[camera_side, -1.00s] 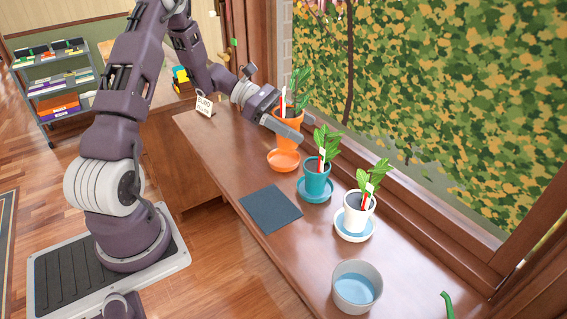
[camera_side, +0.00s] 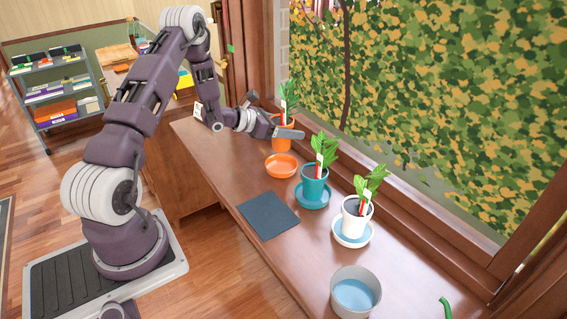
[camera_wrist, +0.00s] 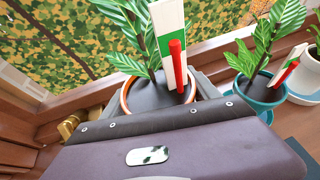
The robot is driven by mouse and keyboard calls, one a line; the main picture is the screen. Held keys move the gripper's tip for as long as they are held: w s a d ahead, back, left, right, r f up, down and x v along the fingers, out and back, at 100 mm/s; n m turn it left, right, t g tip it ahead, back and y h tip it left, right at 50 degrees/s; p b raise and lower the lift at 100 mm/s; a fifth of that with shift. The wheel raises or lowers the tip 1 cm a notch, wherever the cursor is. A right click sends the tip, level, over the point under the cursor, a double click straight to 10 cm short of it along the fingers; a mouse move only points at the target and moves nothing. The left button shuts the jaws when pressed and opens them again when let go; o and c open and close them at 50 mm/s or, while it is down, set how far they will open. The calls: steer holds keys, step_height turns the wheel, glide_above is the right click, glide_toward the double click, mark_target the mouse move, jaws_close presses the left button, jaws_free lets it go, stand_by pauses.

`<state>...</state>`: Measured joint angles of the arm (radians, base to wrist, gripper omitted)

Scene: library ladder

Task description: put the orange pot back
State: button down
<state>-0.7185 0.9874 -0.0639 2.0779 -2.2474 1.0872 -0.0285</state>
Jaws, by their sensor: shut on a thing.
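The orange pot (camera_side: 281,144) holds a leafy plant and a white tag with a red stick. It is by the window at the far end of the sill, behind the orange saucer (camera_side: 281,166), which is empty. My gripper (camera_side: 290,133) is shut on the orange pot; its near finger hides part of the pot. In the wrist view the orange pot's rim and soil (camera_wrist: 150,95) show just beyond my gripper, with its lower part hidden. I cannot tell whether the pot touches the sill.
A teal pot (camera_side: 314,188) and a white pot (camera_side: 354,215) stand on saucers along the window. A grey bowl of water (camera_side: 356,291) is at the near end. A dark mat (camera_side: 268,215) lies flat on the sill. A small sign (camera_side: 197,110) is partly hidden by my arm.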

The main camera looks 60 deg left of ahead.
step_height(320, 180, down, 8)
steer(key=shift+r, duration=0.1)
steer(key=shift+c, duration=1)
jaws_free()
steer(key=shift+f, duration=0.25)
steer(key=shift+r, duration=0.2)
steer(key=v, duration=1.2)
